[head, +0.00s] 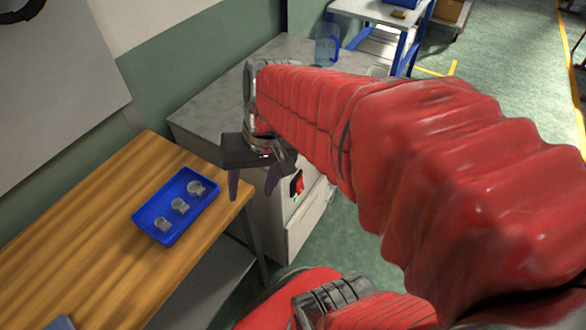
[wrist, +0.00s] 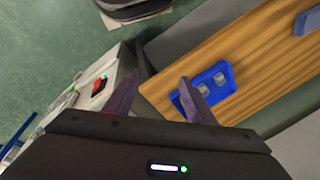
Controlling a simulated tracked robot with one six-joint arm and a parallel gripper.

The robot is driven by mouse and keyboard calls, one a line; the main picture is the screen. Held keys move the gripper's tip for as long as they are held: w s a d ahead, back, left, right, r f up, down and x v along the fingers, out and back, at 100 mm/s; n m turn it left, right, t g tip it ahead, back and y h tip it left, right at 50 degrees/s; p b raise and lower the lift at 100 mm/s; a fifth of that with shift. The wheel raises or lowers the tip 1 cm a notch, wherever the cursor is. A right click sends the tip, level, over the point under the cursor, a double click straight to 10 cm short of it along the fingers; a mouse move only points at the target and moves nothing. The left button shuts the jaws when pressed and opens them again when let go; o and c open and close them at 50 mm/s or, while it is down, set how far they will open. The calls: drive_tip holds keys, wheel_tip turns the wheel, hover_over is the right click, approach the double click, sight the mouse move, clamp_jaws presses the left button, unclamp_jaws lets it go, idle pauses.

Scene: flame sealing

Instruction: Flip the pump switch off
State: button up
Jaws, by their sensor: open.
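The pump switch (head: 297,183) is a red rocker in a dark frame on the front of the grey cabinet (head: 272,210), with a small green light beside it. It also shows in the wrist view (wrist: 100,86), left of my fingers. My gripper (head: 252,184) is open and empty, fingers pointing down. In the head view it appears left of the switch, in front of the gap between the cabinet and the wooden table. In the wrist view both dark fingers (wrist: 159,82) are spread apart, and neither touches the switch. Which side of the rocker is pressed is too small to tell.
The wooden table (head: 75,235) at left holds a blue tray (head: 153,236) with several small clear pieces. A clear blue-tinted container (head: 327,46) stands on the cabinet top. Green floor is open at the right. My red-sleeved arm hides part of the cabinet.

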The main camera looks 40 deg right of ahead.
drive_tip(key=w+d+f+m+t+y, duration=0.3)
drive_tip(key=d+f+m+y, duration=0.6)
drive_tip(key=d+f+m, duration=0.5)
drive_tip(key=m+t+h, duration=0.5)
drive_tip(key=m+t, duration=0.7)
drive_tip(key=m, duration=0.2)
approach(300, 182)
drive_tip(key=v, duration=0.7)
drive_tip(key=shift+w+d+f+n, duration=0.15)
drive_tip(key=shift+w+f+n, duration=0.1)
drive_tip(key=shift+w+n, duration=0.05)
drive_tip(key=shift+w, duration=0.15)
drive_tip(key=shift+x, duration=6.75)
drive_tip(key=shift+r, duration=0.1)
drive_tip(key=shift+c, duration=0.4)
